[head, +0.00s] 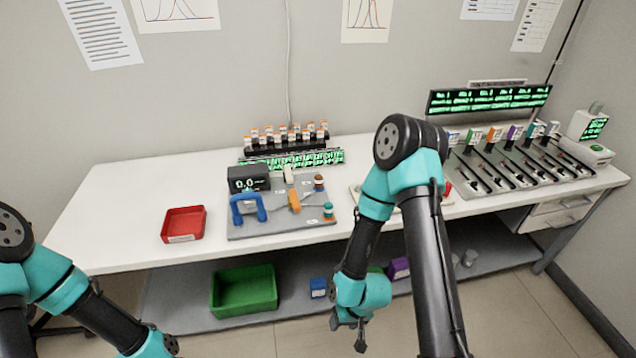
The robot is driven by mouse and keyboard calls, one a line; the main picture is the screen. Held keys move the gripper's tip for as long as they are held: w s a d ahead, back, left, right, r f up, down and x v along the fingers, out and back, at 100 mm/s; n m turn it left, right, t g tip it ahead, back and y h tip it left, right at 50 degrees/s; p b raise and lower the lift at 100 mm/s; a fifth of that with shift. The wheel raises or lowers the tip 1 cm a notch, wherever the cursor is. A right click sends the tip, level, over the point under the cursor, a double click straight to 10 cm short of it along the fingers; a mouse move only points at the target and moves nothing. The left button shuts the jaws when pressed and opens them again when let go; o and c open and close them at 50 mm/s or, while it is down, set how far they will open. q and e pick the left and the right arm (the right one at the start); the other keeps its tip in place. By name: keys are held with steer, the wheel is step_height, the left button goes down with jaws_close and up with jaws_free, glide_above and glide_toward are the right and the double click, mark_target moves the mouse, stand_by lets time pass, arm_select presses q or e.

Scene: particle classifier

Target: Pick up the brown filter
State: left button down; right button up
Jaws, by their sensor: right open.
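A small brown filter (319,182) stands upright at the back right of the grey board (255,225) on the white table. My right gripper (348,333) is open and empty, hanging low in front of the table's front edge, well below and nearer than the filter. My left arm reaches in at the lower left, and its fingers are outside the picture.
On the board are a blue handle-shaped piece (248,208), an orange piece (294,201) and a black display (248,178). A red tray (183,224) stands left. Vials (290,137) stand behind. A green bin (243,289) sits on the lower shelf. My right arm covers part of the table.

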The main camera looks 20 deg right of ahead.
arm_select(q)
steer(key=c, duration=1.8)
jaws_free()
steer(key=o, duration=1.1)
